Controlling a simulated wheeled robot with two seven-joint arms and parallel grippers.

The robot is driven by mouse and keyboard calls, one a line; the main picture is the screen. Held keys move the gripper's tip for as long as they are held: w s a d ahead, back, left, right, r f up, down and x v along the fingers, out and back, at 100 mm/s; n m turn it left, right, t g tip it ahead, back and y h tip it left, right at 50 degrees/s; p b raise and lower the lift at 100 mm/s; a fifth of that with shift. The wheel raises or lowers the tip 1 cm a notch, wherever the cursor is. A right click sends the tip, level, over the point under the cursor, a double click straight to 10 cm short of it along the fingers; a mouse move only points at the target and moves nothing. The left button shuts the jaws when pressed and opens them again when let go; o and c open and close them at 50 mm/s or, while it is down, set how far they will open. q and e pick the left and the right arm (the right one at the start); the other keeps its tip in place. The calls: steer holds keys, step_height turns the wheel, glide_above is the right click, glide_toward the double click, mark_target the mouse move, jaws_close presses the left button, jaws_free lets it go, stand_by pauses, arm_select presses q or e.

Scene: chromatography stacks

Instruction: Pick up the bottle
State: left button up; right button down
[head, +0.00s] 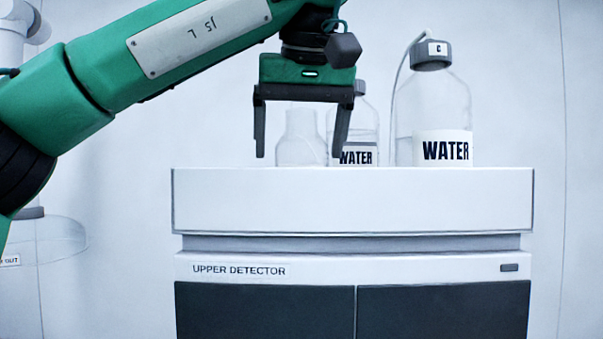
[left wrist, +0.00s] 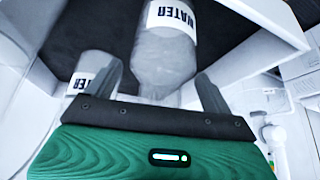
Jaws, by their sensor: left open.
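My left gripper (head: 300,153) is open, its two fingers pointing down over the top of the white detector unit. In the head view a small clear bottle without a cap (head: 301,140) shows between the fingers. A mid-sized capped bottle labelled WATER (head: 356,156) is partly hidden by the right finger. A large WATER bottle (head: 433,100) with a dark cap and a tube stands at the right. In the left wrist view a clear bottle body (left wrist: 165,62) shows between the open fingers, with a WATER label above it. I cannot tell whether the fingers touch any bottle.
The bottles stand on the unit's top, whose white front (head: 350,205) is above the "UPPER DETECTOR" panel (head: 350,268). The left part of that top is clear. A round glass vessel (head: 62,240) is at the far left, partly behind my arm.

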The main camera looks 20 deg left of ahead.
arm_select(q)
steer(key=shift+s, duration=0.15)
steer(key=c, duration=1.2)
steer(key=shift+o, duration=0.2)
steer(key=shift+r, duration=0.15)
